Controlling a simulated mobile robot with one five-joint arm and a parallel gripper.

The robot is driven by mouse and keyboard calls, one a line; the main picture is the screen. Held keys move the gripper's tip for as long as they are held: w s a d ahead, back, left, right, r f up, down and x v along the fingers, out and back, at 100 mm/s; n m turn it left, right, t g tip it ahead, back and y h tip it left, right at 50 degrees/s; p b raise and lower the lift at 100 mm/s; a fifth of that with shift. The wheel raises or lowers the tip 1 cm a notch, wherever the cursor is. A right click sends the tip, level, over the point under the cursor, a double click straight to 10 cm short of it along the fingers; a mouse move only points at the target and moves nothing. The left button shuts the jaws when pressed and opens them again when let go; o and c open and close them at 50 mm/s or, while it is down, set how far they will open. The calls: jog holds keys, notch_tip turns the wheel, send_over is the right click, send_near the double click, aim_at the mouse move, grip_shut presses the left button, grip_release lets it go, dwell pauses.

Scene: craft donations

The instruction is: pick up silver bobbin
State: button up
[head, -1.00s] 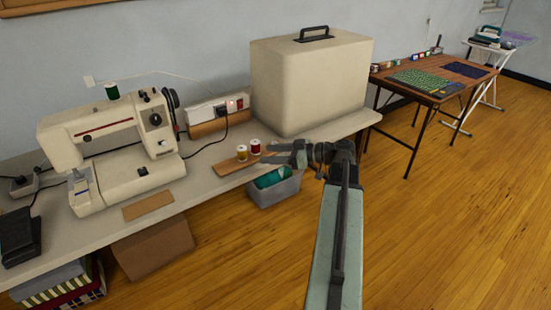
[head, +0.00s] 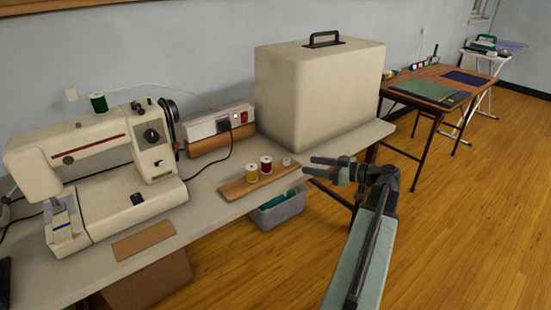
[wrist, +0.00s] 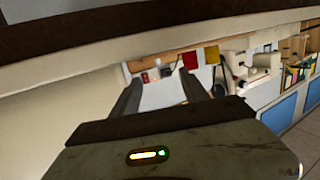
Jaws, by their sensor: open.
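The silver bobbin (head: 286,161) is a small grey-white cylinder at the right end of a wooden board (head: 238,188) on the worktable. It stands just right of a red thread spool (head: 265,165). My gripper (head: 308,166) is open and empty, its fingers pointing left towards the bobbin with a small gap between them. In the wrist view, which is turned nearly upside down, a small grey shape that looks like the bobbin (wrist: 166,71) lies between the open fingers, with the red spool (wrist: 190,57) to its right.
A yellow spool (head: 251,173) stands left of the red one. A large cream case (head: 320,95) stands behind the gripper. A grey bin (head: 278,213) sits below the table edge.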

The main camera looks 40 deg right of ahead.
aim_at(285, 160)
jog(key=shift+b+x, duration=0.55)
jog(key=shift+x, duration=3.65)
jog(key=shift+d+r, duration=0.15)
grip_shut()
